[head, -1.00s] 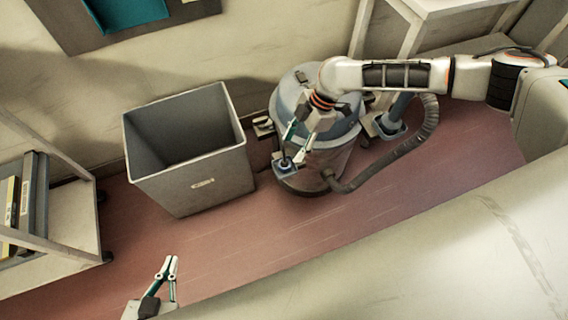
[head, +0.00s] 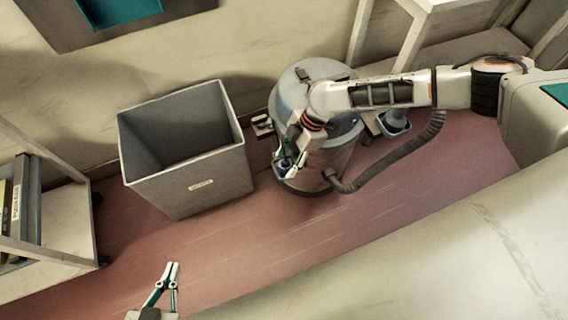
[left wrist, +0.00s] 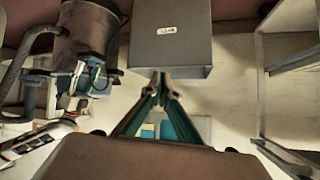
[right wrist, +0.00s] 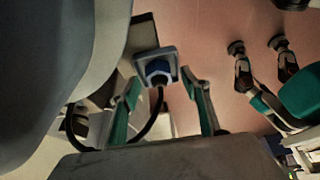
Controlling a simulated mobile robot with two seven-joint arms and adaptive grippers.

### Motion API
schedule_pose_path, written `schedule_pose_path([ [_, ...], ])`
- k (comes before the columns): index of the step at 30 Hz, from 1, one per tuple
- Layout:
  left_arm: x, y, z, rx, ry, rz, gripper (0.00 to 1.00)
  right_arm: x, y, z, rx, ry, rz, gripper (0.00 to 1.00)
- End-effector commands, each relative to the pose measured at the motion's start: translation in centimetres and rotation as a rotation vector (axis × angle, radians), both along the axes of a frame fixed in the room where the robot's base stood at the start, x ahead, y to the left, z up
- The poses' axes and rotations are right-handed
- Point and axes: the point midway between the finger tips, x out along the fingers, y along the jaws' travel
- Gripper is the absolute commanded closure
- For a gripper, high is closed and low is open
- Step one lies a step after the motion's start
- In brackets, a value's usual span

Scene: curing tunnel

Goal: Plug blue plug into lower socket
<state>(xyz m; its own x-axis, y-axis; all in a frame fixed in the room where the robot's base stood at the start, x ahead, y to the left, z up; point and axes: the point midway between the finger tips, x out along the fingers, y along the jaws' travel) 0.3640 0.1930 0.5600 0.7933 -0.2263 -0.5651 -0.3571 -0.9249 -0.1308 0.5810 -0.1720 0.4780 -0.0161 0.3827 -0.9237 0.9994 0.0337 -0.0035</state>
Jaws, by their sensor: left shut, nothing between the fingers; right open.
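The blue plug (right wrist: 158,72) shows in the right wrist view against a small grey square housing (right wrist: 151,54), with a black cable curving down from it. I cannot tell whether it is seated in that housing or which housing is the lower socket. My right gripper (right wrist: 163,92) is open, one finger on each side of the plug, apparently not touching it. In the head view my right gripper (head: 289,168) is beside the drum and hides most of the plug. My left gripper (head: 174,266) is shut and empty, low in the head view, far from the plug.
A grey open bin (head: 190,180) stands left of the metal drum (head: 333,160). A ribbed hose (head: 400,155) runs from the drum's base. Another small grey fixture (head: 262,126) sits between bin and drum. A shelf cart (head: 70,225) stands at left. The red floor in front is clear.

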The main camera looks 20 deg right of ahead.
Motion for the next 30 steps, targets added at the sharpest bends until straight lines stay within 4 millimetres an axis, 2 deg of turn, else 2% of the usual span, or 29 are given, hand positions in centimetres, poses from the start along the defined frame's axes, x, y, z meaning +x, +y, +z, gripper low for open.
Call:
schedule_pose_path([
  [11, 0.9, -0.6, 0.8, -0.015, -0.023, -0.002, 1.0, 0.1, 0.1, -0.2, 0.0, -0.004, 0.001, 0.53],
  [12, 0.9, -0.6, 0.8, -0.014, -0.022, -0.002, 1.0, 0.1, 0.1, -0.2, 0.0, -0.003, 0.0, 0.56],
  [16, 0.7, -0.4, 0.5, -0.012, -0.017, -0.001, 1.0, 0.1, 0.1, -0.2, 0.0, -0.003, 0.0, 0.9],
  [17, 0.7, -0.4, 0.5, -0.01, -0.016, 0.0, 1.0, 0.1, 0.1, -0.2, 0.0, -0.003, 0.0, 0.92],
  [26, 0.1, -0.2, 0.1, -0.007, -0.003, 0.003, 1.0, 0.1, 0.1, -0.1, 0.0, -0.004, 0.001, 0.92],
  [30, 0.4, -0.1, 0.7, -0.006, -0.012, 0.002, 1.0, 0.3, 0.2, 1.0, 0.0, -0.008, 0.001, 0.92],
])
